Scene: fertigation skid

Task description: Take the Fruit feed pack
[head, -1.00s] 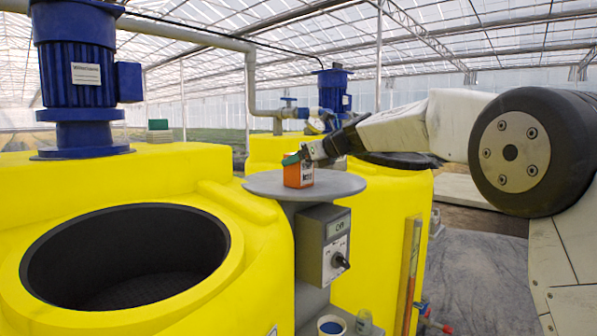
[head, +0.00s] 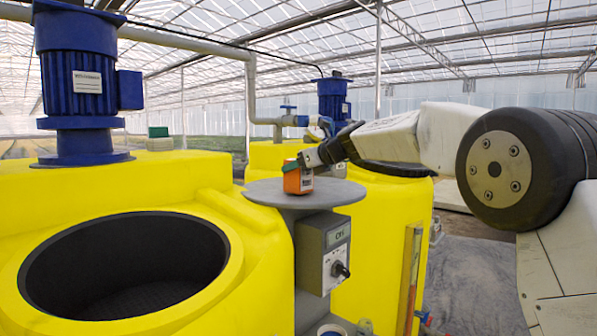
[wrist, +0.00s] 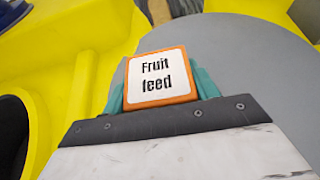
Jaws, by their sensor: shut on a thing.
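The Fruit feed pack (head: 297,183) is a small orange box with a white label, at the round grey stand. In the wrist view the pack (wrist: 157,75) faces me with "Fruit feed" readable. My gripper (head: 303,164) comes in from the right, shut on the pack, with its teal fingers (wrist: 203,84) on both sides of it. The pack looks slightly tilted in the head view. I cannot tell whether its bottom still touches the stand.
The round grey stand (head: 340,193) has free surface around the pack. A grey control box (head: 322,255) with a dial hangs below it. A yellow tank with an open black mouth (head: 120,270) is at left, and another yellow tank (head: 385,225) is behind.

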